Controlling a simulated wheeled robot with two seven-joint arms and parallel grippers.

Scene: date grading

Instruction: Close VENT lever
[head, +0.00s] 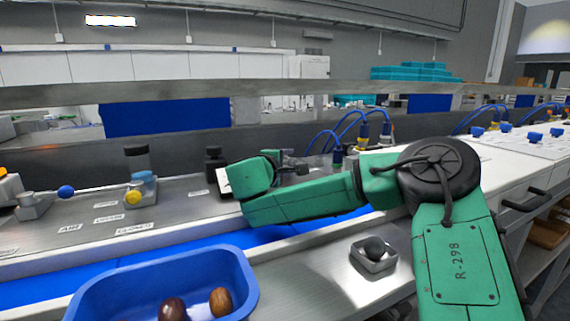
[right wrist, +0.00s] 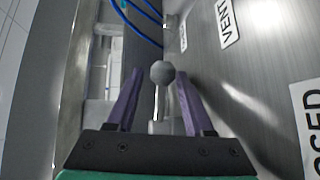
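The VENT lever (right wrist: 162,72) shows in the right wrist view as a grey ball knob on a thin pale stem. A VENT label (right wrist: 229,22) is on the metal panel to its right. My right gripper (right wrist: 160,76) is open, its two purple fingers on either side of the knob, with a small gap on each side. Part of a label ending in "OSED" (right wrist: 312,112) shows at the right edge. In the head view my green right arm reaches left over the panel and hides much of the area around its gripper. My left gripper is not in view.
A blue tray (head: 244,262) with brown dates stands at the front. A steel box with a dark knob (head: 375,247) sits to its right. Levers with a blue knob (head: 66,192) and a yellow knob (head: 133,197) stand on the left panel. Blue hoses (head: 350,122) rise behind my arm.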

